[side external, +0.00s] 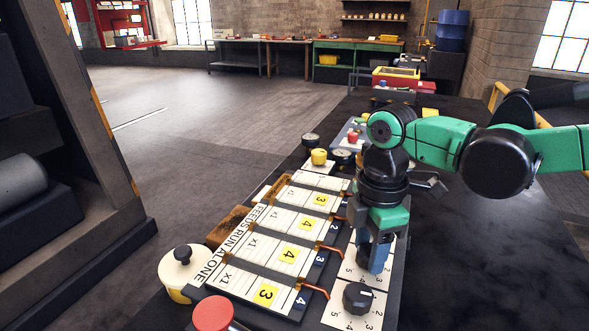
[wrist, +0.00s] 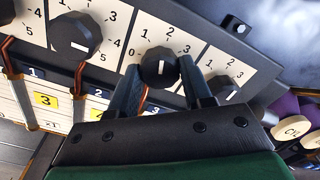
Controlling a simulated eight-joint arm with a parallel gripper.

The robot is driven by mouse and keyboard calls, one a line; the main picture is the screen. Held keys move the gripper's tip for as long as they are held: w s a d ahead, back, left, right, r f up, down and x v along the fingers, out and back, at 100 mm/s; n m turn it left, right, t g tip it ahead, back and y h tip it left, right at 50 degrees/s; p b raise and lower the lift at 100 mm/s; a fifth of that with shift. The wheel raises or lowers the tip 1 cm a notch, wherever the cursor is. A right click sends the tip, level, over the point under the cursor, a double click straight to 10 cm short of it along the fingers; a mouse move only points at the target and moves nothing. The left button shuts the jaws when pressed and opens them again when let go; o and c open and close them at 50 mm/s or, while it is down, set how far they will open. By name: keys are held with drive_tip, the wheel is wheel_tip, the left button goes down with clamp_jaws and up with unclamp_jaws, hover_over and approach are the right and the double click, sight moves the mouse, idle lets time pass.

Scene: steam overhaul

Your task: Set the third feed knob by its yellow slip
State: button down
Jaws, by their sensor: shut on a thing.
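The third feed knob (wrist: 158,68), black with a white mark, sits on its pale dial plate between my fingers. My gripper (wrist: 158,84) is shut on it from both sides. In the side view my gripper (side external: 374,262) reaches down onto the dial strip and hides this knob. The mark runs roughly up and down in the wrist view; the exact number it points to is hard to tell. The third row's yellow slip (side external: 290,253) reads 4 in the side view; my gripper's body covers that row in the wrist view.
The fourth knob (side external: 357,298) stands close in front of my gripper; the second knob (wrist: 75,37) is on the other side. Copper-coloured hooks (side external: 331,249) stick up beside the rows. A red round button (side external: 213,314) and a cream-topped pot (side external: 181,272) stand at the front left.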

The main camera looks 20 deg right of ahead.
drive_tip(key=m, duration=0.5)
drive_tip(key=shift+m, duration=0.3)
drive_tip(key=m, duration=1.5)
drive_tip(key=shift+m, duration=0.7)
drive_tip(key=shift+c, duration=1.8)
unclamp_jaws()
drive_tip(key=shift+r, duration=0.15)
drive_tip(key=shift+r, duration=2.7)
